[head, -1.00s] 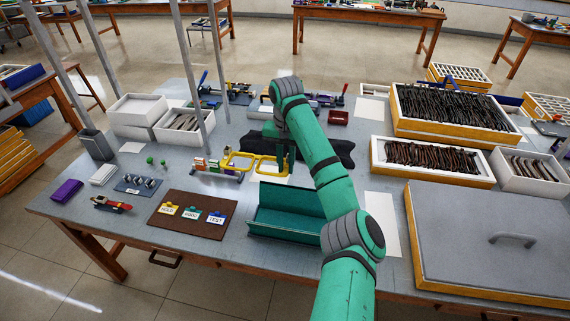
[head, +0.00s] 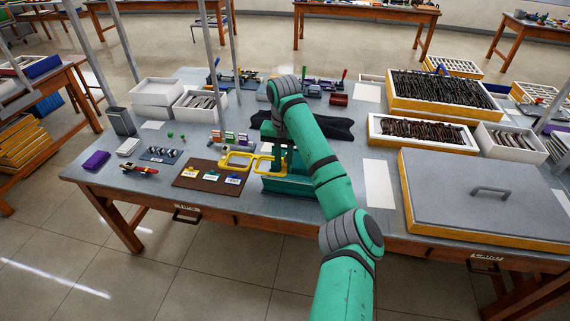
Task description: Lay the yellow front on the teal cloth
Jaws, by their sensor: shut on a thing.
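The yellow front (head: 253,160) is a two-lens eyeglass frame in the head view, held out to the left of my gripper. My gripper (head: 279,159) is shut on its right end, and the fingertips are partly hidden by my arm. A teal open case-like piece (head: 290,187) with raised sides lies below and behind my gripper in the picture. I cannot tell whether it is cloth or holds one; my arm covers its right part. The yellow front appears above the table, between this teal piece and the brown mat.
A brown mat (head: 192,179) with small labelled tags lies left of the teal piece. A crumpled black cloth (head: 335,129) lies behind my arm. White boxes (head: 199,108) stand at the back left. A grey-lidded box (head: 450,200) fills the right front. A white sheet (head: 379,184) lies flat between.

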